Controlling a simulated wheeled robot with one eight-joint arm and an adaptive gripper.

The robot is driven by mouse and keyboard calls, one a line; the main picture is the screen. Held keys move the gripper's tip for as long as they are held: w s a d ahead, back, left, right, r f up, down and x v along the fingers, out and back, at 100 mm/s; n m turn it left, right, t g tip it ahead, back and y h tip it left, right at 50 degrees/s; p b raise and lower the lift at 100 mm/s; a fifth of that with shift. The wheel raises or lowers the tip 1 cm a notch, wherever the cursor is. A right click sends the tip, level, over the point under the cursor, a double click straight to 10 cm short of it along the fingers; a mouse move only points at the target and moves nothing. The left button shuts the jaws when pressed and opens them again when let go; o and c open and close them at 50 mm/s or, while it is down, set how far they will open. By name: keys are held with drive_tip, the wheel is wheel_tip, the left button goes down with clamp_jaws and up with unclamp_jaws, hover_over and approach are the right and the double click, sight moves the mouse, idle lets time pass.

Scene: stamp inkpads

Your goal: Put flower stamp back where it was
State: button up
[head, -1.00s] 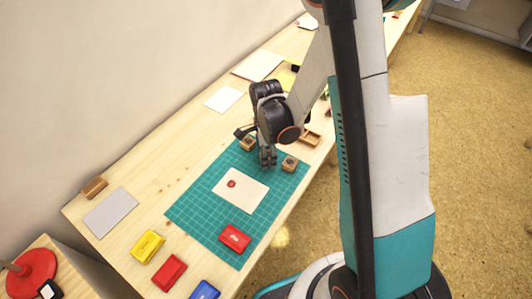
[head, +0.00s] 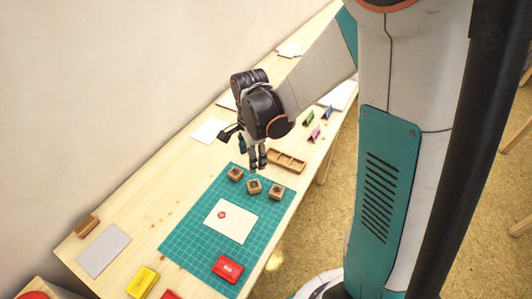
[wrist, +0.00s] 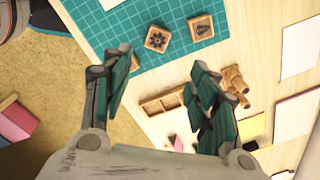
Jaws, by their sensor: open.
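The flower stamp (head: 254,187), a small wooden block, stands on the green cutting mat (head: 190,235) in the middle of a row of three wooden stamps. The wrist view shows its dark flower design on top (wrist: 157,38). A stamp with another design (head: 235,174) is left of it, and a third (head: 276,191) is right of it. In the wrist view the left one shows at the upper right (wrist: 200,27); the third is mostly hidden behind a finger. My gripper (head: 257,162) is open and empty, apart from the flower stamp, above the mat's far edge.
White paper (head: 230,220) with a red print lies on the mat, a red inkpad (head: 227,269) near it. A compartmented wooden tray (head: 287,160) lies beyond the stamps. A yellow inkpad (head: 142,281) is at the front; small coloured items (head: 314,133) stand far right.

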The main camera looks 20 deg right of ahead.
drive_tip(key=s+r+n+t, duration=0.6)
drive_tip(key=s+r+n, duration=0.8)
drive_tip(key=r+n, duration=0.3)
drive_tip(key=shift+s+n+t, duration=0.25)
drive_tip(key=shift+n+t, duration=0.05)
drive_tip(key=shift+n, duration=0.3)
